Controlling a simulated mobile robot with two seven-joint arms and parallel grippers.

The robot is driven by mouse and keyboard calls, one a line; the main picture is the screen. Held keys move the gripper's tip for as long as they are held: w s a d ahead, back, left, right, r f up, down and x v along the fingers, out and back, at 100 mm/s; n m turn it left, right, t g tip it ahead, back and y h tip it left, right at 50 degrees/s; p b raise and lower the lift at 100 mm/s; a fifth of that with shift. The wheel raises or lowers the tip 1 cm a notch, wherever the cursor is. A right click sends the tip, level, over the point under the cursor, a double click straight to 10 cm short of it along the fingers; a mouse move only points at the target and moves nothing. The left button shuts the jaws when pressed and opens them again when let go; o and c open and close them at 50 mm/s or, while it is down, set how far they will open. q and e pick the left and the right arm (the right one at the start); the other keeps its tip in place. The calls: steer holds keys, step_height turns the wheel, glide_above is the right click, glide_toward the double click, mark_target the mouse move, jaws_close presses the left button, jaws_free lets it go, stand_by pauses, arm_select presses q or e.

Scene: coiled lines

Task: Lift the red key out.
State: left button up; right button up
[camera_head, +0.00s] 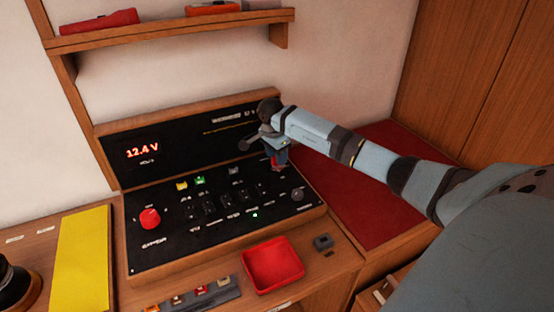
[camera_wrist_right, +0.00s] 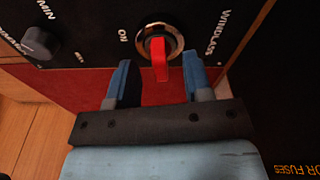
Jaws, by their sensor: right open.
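The red key (camera_wrist_right: 160,60) sits in a round metal key switch (camera_wrist_right: 172,36) on the black panel, beside the words ON and WINDLASS. My right gripper (camera_wrist_right: 157,82) is open, with its two blue fingers apart, one to each side of the key's outer end. I see no contact between the fingers and the key. In the head view my right gripper (camera_head: 277,158) is over the upper right part of the control panel (camera_head: 165,248). The key is not clearly made out there, as the gripper covers that spot. My left gripper is not in view.
A red knob (camera_head: 150,218) is at the panel's left. A black knob (camera_wrist_right: 41,42) is near the key. A red tray (camera_head: 273,284) and a small dark block (camera_head: 323,242) are in front. A wooden shelf (camera_head: 170,34) is above. The red surface (camera_head: 385,200) at right has bare room.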

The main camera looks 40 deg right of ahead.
steer(key=shift+d+f, duration=0.1)
steer(key=shift+f, duration=0.7)
jaws_close()
step_height(320, 180, up, 10)
steer(key=shift+r+b, duration=0.1)
steer(key=shift+b, duration=0.45)
